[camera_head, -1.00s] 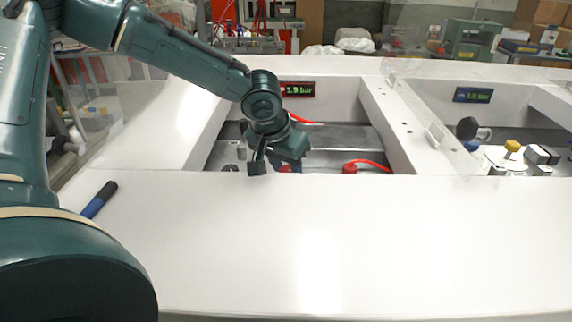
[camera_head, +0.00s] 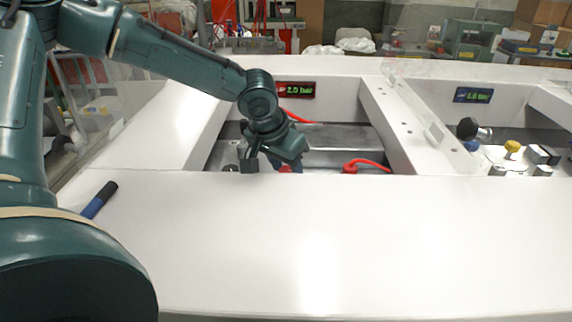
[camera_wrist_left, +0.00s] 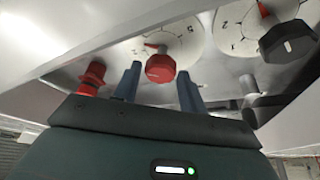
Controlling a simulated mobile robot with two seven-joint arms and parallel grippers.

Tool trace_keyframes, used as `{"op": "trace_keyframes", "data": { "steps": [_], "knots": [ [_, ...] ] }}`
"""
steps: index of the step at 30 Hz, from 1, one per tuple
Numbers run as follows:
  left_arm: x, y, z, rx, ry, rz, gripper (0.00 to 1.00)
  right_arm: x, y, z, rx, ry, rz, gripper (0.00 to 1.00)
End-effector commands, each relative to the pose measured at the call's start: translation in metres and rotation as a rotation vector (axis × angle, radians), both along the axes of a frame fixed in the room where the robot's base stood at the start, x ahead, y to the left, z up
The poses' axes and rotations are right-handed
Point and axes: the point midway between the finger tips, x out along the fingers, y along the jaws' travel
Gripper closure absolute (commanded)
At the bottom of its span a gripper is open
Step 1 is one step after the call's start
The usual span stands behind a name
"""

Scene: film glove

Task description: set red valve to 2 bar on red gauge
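The red valve (camera_wrist_left: 160,69) is a round red knob on a white marked dial (camera_wrist_left: 180,45) in the left wrist view, with a red pointer. My left gripper (camera_wrist_left: 159,76) has its two blue-grey fingers apart, one on each side of the red knob. A narrow gap seems to show on both sides; contact is hard to judge. In the head view its fingertips are mostly hidden in the recess. My right gripper is out of view.
A black knob (camera_wrist_left: 286,42) on a second dial is close to the right. A red fitting (camera_wrist_left: 92,78) is at left. A red hose (camera_head: 370,163) lies in the recess. A second display (camera_head: 472,95) shows green digits. A blue-black marker (camera_head: 99,200) lies on the white counter (camera_head: 350,240).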

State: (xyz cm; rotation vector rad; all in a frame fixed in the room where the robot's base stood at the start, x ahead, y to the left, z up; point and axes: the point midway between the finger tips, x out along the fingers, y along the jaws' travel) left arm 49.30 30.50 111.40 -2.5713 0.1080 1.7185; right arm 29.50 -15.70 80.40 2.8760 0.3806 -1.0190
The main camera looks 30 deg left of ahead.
Motion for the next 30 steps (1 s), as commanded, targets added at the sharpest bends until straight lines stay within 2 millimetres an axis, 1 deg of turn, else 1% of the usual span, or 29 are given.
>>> {"op": "trace_keyframes", "data": {
  "steps": [1, 5, 11, 14, 17, 19, 24, 30],
  "knots": [
    [0.000, 0.000, 0.000, 0.000, 0.000, 0.000, 0.54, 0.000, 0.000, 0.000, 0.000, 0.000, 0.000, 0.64],
    [0.000, 0.000, 0.000, 0.000, 0.000, 0.000, 0.45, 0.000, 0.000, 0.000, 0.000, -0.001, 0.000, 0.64],
    [0.000, 0.000, 0.000, 0.000, 0.000, 0.000, 0.45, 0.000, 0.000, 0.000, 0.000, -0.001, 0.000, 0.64],
    [-0.001, 0.000, 0.004, -0.001, -0.002, 0.000, 0.45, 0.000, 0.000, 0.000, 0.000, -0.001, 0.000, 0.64],
    [-0.005, 0.000, 0.014, -0.002, -0.005, 0.001, 0.45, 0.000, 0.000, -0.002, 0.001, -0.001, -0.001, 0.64],
    [-0.010, 0.000, 0.026, -0.003, -0.007, 0.001, 0.45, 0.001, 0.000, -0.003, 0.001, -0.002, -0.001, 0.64],
    [-0.024, 0.002, 0.063, -0.004, -0.009, 0.000, 0.45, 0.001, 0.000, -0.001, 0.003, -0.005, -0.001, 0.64],
    [-0.040, 0.003, 0.100, -0.003, -0.005, 0.000, 0.45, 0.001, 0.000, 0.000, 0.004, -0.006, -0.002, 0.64]
  ]
}}
